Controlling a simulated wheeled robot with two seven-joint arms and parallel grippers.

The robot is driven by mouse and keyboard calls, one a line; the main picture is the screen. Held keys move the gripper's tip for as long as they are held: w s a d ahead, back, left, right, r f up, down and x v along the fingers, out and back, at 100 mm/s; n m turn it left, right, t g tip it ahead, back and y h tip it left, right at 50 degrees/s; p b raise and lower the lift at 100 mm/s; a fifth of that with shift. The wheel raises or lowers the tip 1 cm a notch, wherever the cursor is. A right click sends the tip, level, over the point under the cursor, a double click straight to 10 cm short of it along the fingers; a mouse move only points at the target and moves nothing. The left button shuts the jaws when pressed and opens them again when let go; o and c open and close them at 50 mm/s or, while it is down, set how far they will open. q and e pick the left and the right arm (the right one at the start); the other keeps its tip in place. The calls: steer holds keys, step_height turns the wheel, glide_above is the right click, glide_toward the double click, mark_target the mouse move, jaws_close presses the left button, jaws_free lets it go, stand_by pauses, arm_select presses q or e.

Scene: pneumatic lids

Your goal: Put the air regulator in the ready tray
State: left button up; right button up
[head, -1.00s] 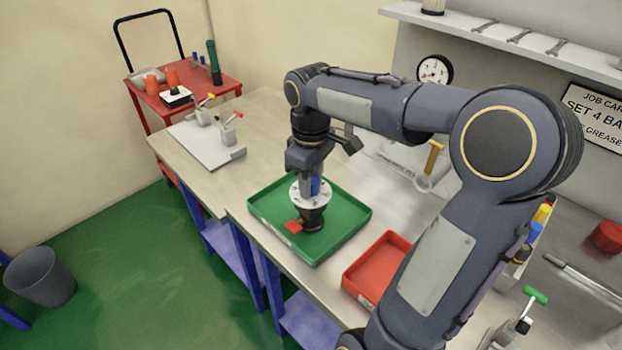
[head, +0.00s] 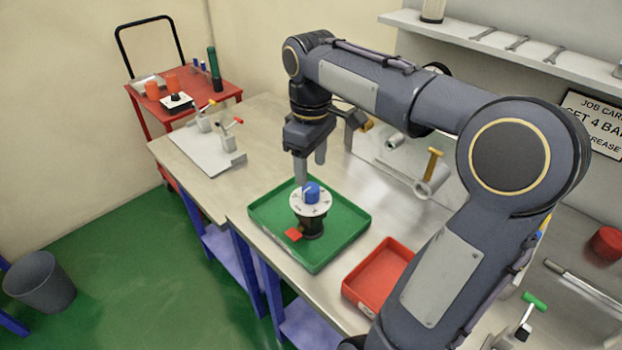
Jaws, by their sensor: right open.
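The air regulator (head: 312,204) has a white dial disc, a blue knob on top and a dark body. I cannot tell whether a finger touches the knob. My left gripper does not show.
A red tray (head: 369,280) sits right of the green tray. A pale plate with toggle clamps (head: 203,151) lies at the back left of the bench. A yellow-handled clamp (head: 432,168) stands behind on the right. A red cart (head: 180,106) stands beyond the bench.

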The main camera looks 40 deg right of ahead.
step_height(320, 180, up, 6)
steer(key=f, duration=0.1)
steer(key=s+a+f+m+t+y, duration=0.3)
steer(key=s+a+f+m+t, duration=0.2)
steer(key=s+a+f, duration=0.8)
steer(key=shift+s+a+m+t+y, duration=0.2)
steer(key=shift+s+m+t+y, duration=0.15)
steer(key=shift+s, duration=0.55)
